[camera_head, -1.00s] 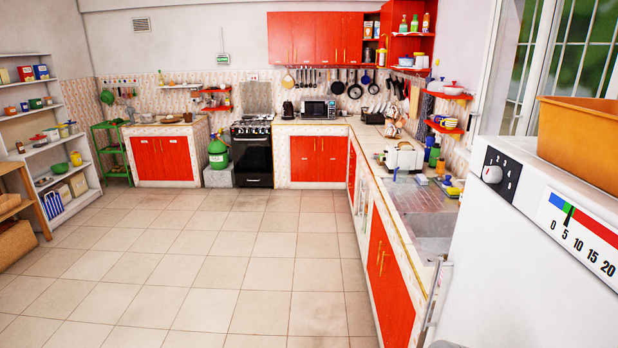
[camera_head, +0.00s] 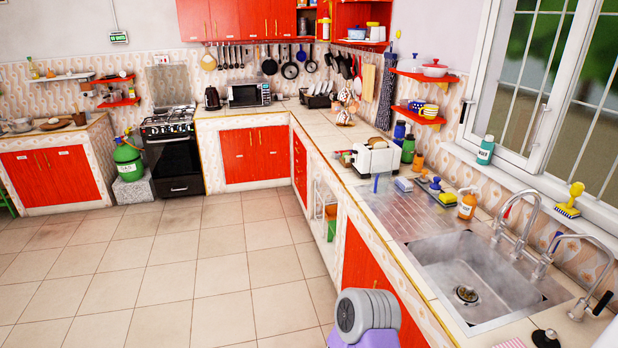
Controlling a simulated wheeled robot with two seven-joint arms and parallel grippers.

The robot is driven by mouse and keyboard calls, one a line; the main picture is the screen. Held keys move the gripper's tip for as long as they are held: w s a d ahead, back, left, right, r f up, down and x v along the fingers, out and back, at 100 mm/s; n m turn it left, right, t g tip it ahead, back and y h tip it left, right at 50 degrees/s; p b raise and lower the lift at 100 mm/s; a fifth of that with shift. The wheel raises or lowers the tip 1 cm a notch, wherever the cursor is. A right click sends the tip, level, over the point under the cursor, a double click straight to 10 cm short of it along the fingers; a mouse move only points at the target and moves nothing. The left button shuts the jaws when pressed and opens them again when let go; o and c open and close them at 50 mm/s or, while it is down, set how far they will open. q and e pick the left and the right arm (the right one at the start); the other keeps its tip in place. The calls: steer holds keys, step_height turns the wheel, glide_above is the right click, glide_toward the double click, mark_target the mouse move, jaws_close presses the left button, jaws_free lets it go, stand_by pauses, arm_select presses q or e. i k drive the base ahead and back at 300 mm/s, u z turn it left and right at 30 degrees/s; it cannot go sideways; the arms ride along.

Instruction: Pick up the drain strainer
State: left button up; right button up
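A round metal drain piece (camera_head: 466,294), which looks like the strainer, sits at the bottom of the steel sink (camera_head: 480,255). It is small, and I cannot tell whether it is a loose strainer or the fixed drain. A dark round item with a small knob (camera_head: 545,339) lies on the counter at the sink's near right corner, partly cut off by the picture's edge. Neither of my grippers is in view.
Tall curved taps (camera_head: 520,235) stand along the sink's window side. Orange bottle (camera_head: 467,205), brushes and sponges stand behind the ribbed drainboard (camera_head: 402,208). A white toaster (camera_head: 376,158) is farther back. The tiled floor (camera_head: 200,270) left of the counter is clear.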

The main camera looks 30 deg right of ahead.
mark_target(467, 292)
steer(key=z, duration=0.7)
steer(key=i, duration=1.35)
steer(key=z, duration=1.3)
